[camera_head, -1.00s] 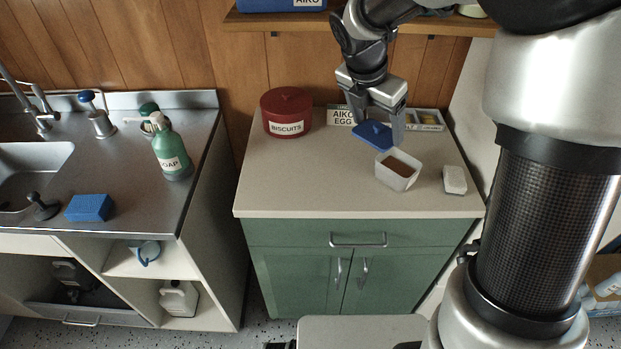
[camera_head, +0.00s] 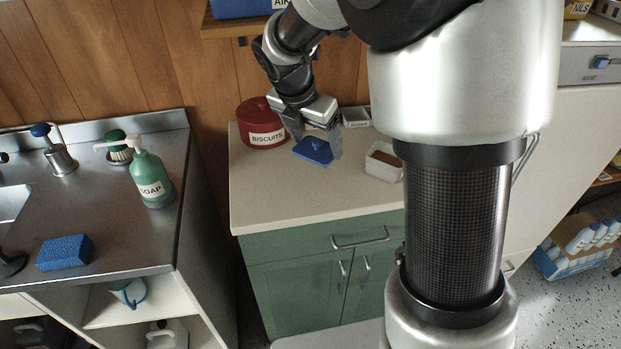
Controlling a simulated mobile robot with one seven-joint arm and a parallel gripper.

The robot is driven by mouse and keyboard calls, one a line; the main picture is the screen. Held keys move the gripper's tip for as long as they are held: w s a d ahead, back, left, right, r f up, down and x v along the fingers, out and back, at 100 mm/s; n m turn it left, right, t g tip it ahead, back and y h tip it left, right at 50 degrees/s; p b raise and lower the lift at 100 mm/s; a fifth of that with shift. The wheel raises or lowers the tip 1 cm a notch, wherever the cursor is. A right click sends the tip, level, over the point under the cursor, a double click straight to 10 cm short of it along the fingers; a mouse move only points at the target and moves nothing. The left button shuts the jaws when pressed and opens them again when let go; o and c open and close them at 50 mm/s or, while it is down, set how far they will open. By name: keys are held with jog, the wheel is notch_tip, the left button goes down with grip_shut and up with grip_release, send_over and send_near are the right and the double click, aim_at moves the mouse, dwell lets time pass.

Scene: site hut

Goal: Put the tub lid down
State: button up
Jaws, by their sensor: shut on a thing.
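The blue tub lid (camera_head: 313,152) is between the fingers of my gripper (camera_head: 316,142), which is shut on it. The lid is low over the worktop, or on it; I cannot tell which. It is to the right of the red biscuit tin and to the left of the open white tub (camera_head: 383,164). The tub stands upright with brown contents, and my arm hides its right side.
The red tin (camera_head: 263,124) stands close to the left of my gripper. A small tray (camera_head: 356,117) lies behind. The pale worktop (camera_head: 285,196) is clear in front of the lid. The sink counter (camera_head: 98,215) holds a soap bottle (camera_head: 151,178) and a blue sponge (camera_head: 63,253).

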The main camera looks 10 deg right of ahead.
notch_tip(320, 180, down, 9)
jog(key=shift+r+b, duration=0.1)
jog(key=shift+b, duration=0.95)
jog(key=o, duration=1)
jog(key=shift+f, duration=0.2)
jog(key=shift+r, duration=0.1)
